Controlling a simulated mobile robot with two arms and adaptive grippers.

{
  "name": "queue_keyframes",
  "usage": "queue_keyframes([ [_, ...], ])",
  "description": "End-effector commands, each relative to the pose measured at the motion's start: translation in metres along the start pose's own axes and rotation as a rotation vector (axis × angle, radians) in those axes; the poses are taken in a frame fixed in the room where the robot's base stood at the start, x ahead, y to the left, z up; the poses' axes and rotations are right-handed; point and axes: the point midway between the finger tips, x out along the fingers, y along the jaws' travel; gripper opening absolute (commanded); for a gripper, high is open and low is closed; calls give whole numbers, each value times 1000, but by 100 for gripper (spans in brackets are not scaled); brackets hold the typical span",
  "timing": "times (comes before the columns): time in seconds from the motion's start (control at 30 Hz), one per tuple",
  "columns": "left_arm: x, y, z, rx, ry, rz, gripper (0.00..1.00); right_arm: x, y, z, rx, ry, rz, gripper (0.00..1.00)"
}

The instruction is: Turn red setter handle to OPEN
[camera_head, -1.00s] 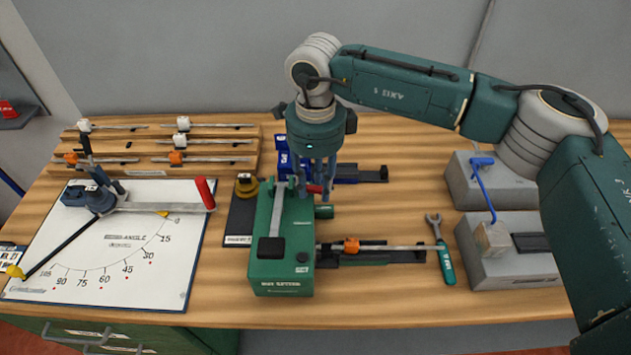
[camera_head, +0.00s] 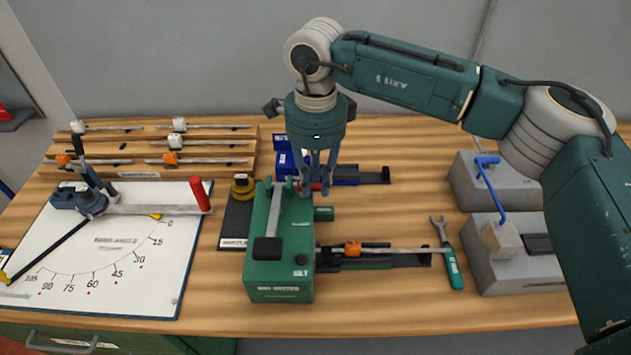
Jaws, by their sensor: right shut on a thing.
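The green rod setter box (camera_head: 279,272) stands on the wooden table in the middle. Its red handle (camera_head: 316,186) shows as a small red piece at the far right end of the box, partly hidden by my fingers. My right gripper (camera_head: 317,184) points down there and is shut on the red handle. I cannot read any OPEN mark near the handle. My left gripper is not in view.
A blue device (camera_head: 345,175) sits just behind the handle. A rod with an orange block (camera_head: 353,248) extends right from the box. A wrench (camera_head: 448,253) and grey blocks (camera_head: 515,262) are at right. An angle board (camera_head: 110,285) with a red-handled arm is at left.

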Motion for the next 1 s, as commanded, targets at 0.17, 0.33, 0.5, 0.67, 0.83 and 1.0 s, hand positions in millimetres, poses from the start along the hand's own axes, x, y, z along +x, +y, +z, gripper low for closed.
queue_keyframes([
  [0.17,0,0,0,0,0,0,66,-2,-1,0,0,-1,-4,40],
  [0.33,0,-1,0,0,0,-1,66,-1,-1,0,0,0,-3,40],
  [0.5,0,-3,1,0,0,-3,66,-8,-1,0,1,-1,-5,40],
  [0.67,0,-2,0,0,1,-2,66,-35,-2,0,1,-2,-6,40],
  [0.83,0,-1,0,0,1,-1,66,-72,-2,0,0,-1,-7,40],
  [1.0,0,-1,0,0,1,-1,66,-102,-1,0,1,0,-5,40],
])
